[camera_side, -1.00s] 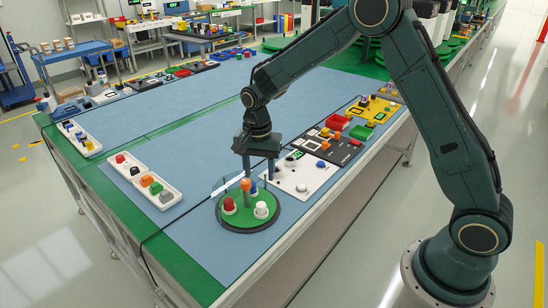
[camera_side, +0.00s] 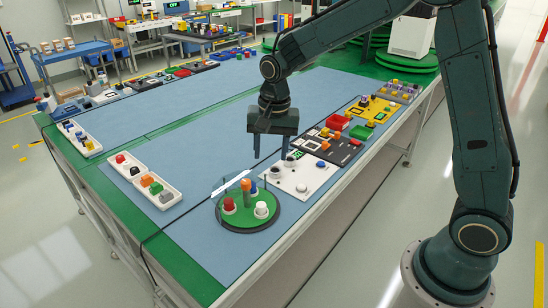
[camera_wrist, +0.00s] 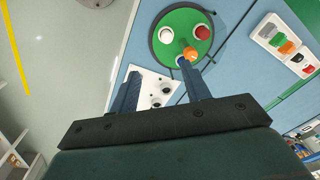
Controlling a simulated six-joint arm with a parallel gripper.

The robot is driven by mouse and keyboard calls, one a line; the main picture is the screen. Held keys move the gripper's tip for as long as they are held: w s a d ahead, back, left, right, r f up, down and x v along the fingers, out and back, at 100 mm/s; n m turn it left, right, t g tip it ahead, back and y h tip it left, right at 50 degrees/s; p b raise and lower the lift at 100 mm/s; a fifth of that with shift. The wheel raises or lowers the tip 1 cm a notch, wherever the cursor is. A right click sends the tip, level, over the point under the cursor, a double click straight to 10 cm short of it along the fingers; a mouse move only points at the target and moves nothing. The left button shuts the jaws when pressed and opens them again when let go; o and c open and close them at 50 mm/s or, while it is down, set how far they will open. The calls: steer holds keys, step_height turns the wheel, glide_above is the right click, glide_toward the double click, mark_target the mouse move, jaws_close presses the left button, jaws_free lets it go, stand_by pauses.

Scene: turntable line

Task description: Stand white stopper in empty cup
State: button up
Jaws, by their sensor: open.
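A round green turntable (camera_side: 236,222) carries several light cups around a grey post topped with an orange knob (camera_side: 246,184). A white stopper (camera_side: 261,207) appears to stand upright in the front right cup; it also shows in the wrist view (camera_wrist: 166,34). White on white, I cannot fully tell stopper from cup. A red stopper (camera_side: 229,204) stands in the left cup, and a blue one (camera_side: 253,190) shows behind, partly hidden by the post. No cup is clearly seen empty. My gripper (camera_side: 271,156) is open and empty, above and behind the turntable.
A white panel (camera_side: 312,178) with black round parts lies right of the turntable, below my gripper. White trays (camera_side: 166,199) of coloured blocks lie left. A clear upright pane (camera_side: 221,188) stands at the turntable's back left. The blue mat's middle is free.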

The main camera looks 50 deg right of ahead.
steer(key=s+r+n+t, duration=0.2)
steer(key=s+r+n, duration=0.3)
steer(key=s+r, duration=0.7)
steer(key=s+n+t, duration=0.2)
steer(key=s+n, duration=0.3)
steer(key=s, duration=0.8)
steer(key=shift+s+d+r+t, duration=0.2)
steer(key=shift+s+d+t, duration=0.1)
steer(key=shift+s+d, duration=0.15)
